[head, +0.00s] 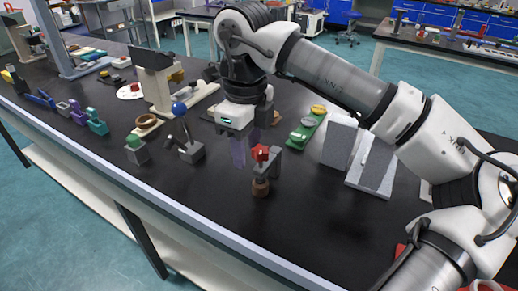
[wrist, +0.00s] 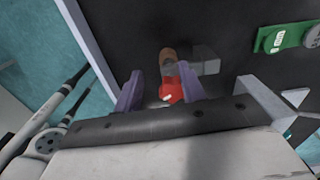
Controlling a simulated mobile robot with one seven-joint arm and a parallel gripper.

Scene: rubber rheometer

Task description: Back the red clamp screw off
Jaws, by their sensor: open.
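The red clamp screw (head: 262,153) sits on top of a small grey clamp block (head: 271,162), with a brown cylinder (head: 261,187) below it on the black bench. My gripper (head: 246,150) points down just behind and left of the screw in the head view. In the wrist view, the red screw (wrist: 171,91) shows between the two purple fingers of my gripper (wrist: 160,87), with space between them. The fingers are open, and I cannot tell whether either one touches the screw. The brown cylinder (wrist: 168,57) and grey block (wrist: 205,60) lie just beyond the fingertips.
A grey device with a blue ball knob (head: 179,108) stands left of my gripper. A green plate (head: 304,132) and grey slabs (head: 372,165) lie to the right. Several small parts line the left bench edge. Bench in front of the brown cylinder is clear.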

